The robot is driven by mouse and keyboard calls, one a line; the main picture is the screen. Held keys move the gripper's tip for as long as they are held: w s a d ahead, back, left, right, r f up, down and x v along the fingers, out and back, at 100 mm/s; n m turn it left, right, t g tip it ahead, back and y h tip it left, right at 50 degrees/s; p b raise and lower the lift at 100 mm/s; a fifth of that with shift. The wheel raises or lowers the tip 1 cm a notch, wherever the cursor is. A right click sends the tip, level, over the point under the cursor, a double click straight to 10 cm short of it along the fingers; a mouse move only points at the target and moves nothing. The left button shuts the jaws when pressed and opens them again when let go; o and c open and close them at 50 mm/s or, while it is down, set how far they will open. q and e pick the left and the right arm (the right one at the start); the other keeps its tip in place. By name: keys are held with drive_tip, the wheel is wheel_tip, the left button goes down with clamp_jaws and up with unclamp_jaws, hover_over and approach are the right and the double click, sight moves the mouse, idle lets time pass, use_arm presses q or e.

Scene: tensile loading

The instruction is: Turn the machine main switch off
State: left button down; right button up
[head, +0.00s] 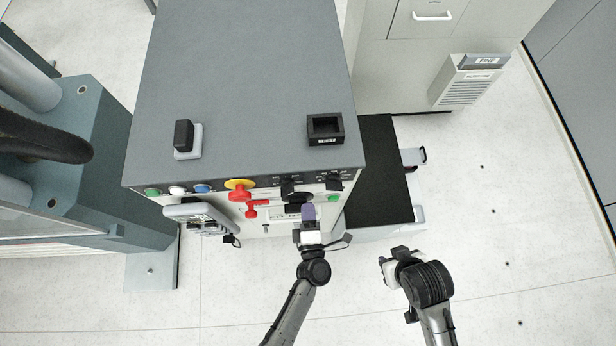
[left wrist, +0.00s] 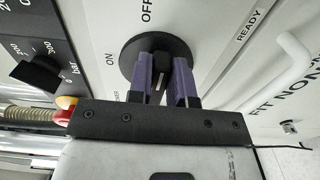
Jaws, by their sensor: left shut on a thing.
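The main switch is a round black rotary knob on the front panel of the grey cabinet. In the left wrist view the switch (left wrist: 131,62) has ON printed at its left and OFF above it. Its raised grip runs roughly up and down in that picture, about in line with OFF; its exact angle is hard to tell. My left gripper (left wrist: 168,80) has its purple fingers shut on this grip, one on each side. In the head view my left gripper (head: 308,214) is at the panel and partly covers the switch (head: 294,198). My right gripper (head: 387,262) hangs apart from the cabinet; its jaw opening is unclear.
Left of the switch are a red-and-yellow knob (head: 239,188), a red handle (head: 256,209), and blue, white and green buttons. A handheld pendant (head: 190,212) hangs at the panel's left. A green button (head: 333,199) sits at the right. A black-topped unit (head: 378,165) stands beside the cabinet.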

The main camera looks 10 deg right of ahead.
use_arm(q)
drive_tip(key=c, duration=1)
unclamp_jaws()
drive_tip(key=shift+c, duration=0.2)
drive_tip(key=s, duration=1.3)
drive_tip(key=shift+s+a, duration=0.2)
drive_tip(key=shift+s, duration=0.2)
